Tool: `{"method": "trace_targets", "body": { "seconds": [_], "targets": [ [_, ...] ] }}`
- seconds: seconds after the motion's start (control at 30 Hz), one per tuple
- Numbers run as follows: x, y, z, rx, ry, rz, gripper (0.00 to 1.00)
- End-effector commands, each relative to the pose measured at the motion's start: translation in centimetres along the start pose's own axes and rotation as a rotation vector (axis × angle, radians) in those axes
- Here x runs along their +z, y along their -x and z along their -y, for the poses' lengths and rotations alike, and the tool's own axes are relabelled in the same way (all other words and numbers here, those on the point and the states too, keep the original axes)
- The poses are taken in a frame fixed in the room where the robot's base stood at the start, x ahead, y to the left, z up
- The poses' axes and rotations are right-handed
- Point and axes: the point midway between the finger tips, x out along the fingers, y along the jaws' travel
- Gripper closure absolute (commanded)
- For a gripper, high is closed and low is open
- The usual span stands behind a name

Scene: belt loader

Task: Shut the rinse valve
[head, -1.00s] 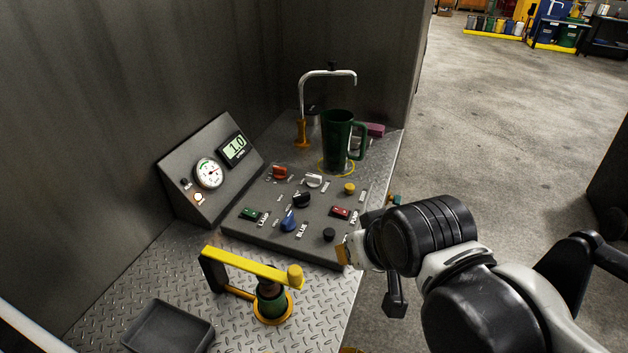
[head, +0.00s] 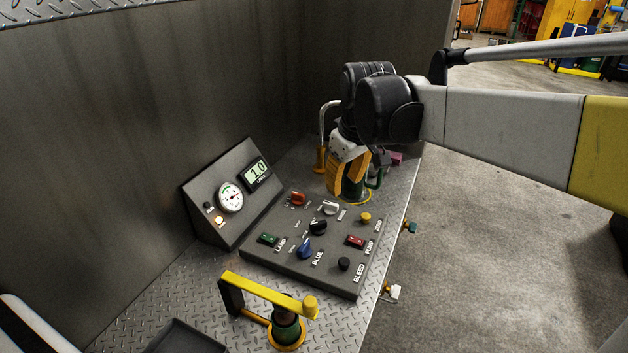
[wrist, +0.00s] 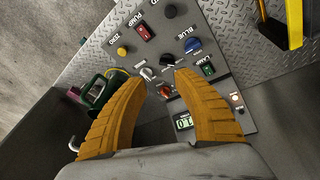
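No label reading "rinse" can be made out, so I cannot tell which control is the rinse valve. The sloped panel (head: 290,262) carries a red knob (head: 298,198), a white knob (head: 330,207), a black knob (head: 318,227) and a blue knob (head: 305,248). My gripper (head: 345,180) is above the panel's far end, in front of the green jug. In the wrist view my gripper (wrist: 165,80) is open and empty, its orange fingers apart over the panel's knobs.
A gauge box (head: 222,205) stands left of the panel. A yellow lever (head: 268,294) and a dark tray (head: 185,338) are in front. Open floor lies to the right.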

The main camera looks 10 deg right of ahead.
Motion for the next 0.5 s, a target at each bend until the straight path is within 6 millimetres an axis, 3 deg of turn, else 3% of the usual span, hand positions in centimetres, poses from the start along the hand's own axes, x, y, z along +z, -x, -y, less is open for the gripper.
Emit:
{"method": "trace_targets", "body": {
  "seconds": [0.03,0.2,0.33,0.5],
  "targets": [
    [-2.0,-0.7,-1.3,-0.012,0.038,0.025,0.65],
    [-6.9,-5.0,-4.5,-0.067,0.185,0.109,0.65],
    [-9.5,-9.3,-6.4,-0.116,0.293,0.166,0.65],
    [-11.1,-14.3,-7.9,-0.174,0.402,0.218,0.65]
  ]
}}
